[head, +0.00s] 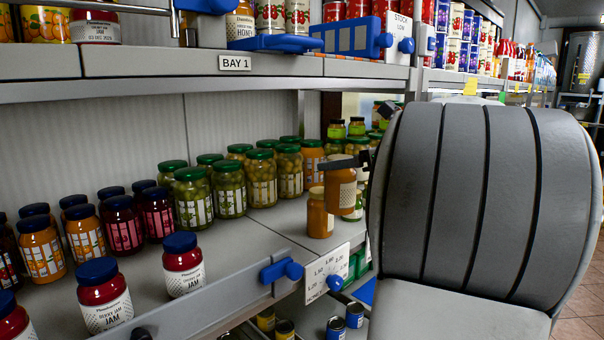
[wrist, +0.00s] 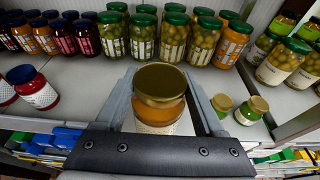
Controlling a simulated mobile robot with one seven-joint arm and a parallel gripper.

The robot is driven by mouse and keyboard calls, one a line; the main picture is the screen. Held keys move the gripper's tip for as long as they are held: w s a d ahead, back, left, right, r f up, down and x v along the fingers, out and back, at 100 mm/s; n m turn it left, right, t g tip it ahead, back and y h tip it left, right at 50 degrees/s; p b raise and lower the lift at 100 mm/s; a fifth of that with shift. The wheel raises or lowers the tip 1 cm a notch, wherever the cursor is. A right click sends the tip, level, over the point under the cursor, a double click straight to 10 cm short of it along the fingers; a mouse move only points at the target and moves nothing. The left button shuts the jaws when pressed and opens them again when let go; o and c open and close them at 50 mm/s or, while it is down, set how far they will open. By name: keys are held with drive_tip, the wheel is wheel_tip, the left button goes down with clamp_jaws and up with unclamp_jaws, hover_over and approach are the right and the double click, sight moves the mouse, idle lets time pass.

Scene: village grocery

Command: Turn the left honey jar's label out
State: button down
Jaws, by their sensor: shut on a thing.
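A honey jar (wrist: 160,84) with a gold lid and amber honey is between the fingers of my gripper (wrist: 163,103) in the wrist view. My gripper is shut on it. The jar is upright, and a pale speckled band shows on its near side. In the head view the held jar (head: 341,190) appears above the shelf front, with a dark finger across its top. Another honey jar (head: 320,214) stands lower beside it, mostly plain amber towards the head camera. In the wrist view two smaller-looking gold-lidded jars (wrist: 222,105) (wrist: 251,110) stand to the right.
Green-lidded pickle jars (head: 228,188) stand in rows behind. Dark-lidded jam jars (head: 184,264) stand at left. The upper shelf (head: 180,64) is close overhead. Bare shelf lies left of the honey.

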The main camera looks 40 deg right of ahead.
drive_tip(key=w+a+f+m+h+b, duration=0.3)
drive_tip(key=w+a+f+b, duration=0.3)
drive_tip(key=f, duration=0.4)
drive_tip(key=shift+w+a+m+h+b, duration=0.4)
drive_tip(key=shift+w+a+h, duration=0.45)
drive_tip(key=shift+w+h, duration=0.1)
drive_tip(key=shift+c, duration=0.6)
unclamp_jaws()
drive_tip(key=shift+o, duration=0.6)
drive_tip(key=shift+f, duration=0.1)
